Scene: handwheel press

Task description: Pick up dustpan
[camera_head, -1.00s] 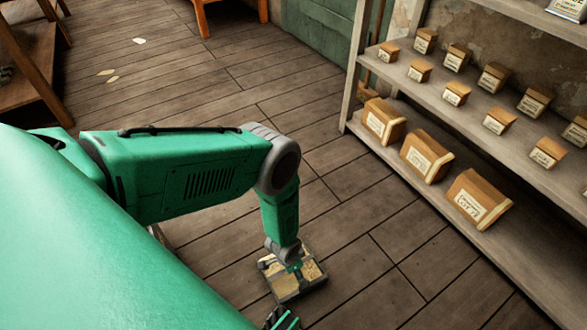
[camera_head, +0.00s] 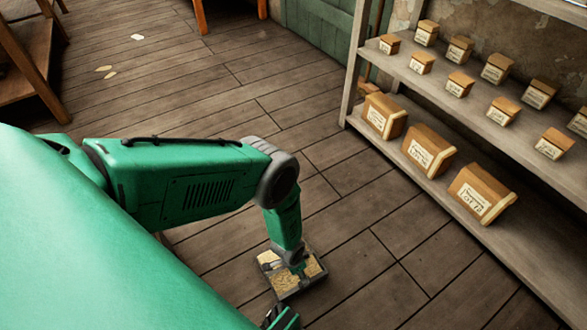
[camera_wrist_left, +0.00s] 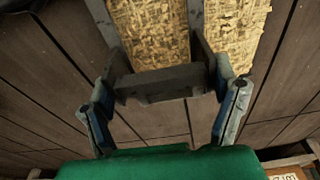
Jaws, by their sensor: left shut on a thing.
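The dustpan (camera_head: 314,266) is a dark-edged, flat pan with a yellowish, straw-like inner surface. It sits low at or near the floor, at the bottom middle of the head view. It also shows in the left wrist view (camera_wrist_left: 150,37), at the top, with a dark grey bar across its near end. My left gripper (camera_wrist_left: 166,77) is shut on the dustpan, its two fingers at either end of that bar. In the head view my green left forearm points down over the pan and hides part of it. I cannot tell whether the pan is clear of the floor.
A wooden shelf unit (camera_head: 400,165) with several labelled boxes stands at the right. Its lower shelf is close to the floor. Pale scraps (camera_head: 105,70) lie on the planks at the upper left. The plank floor (camera_head: 190,75) is mostly open behind my arm.

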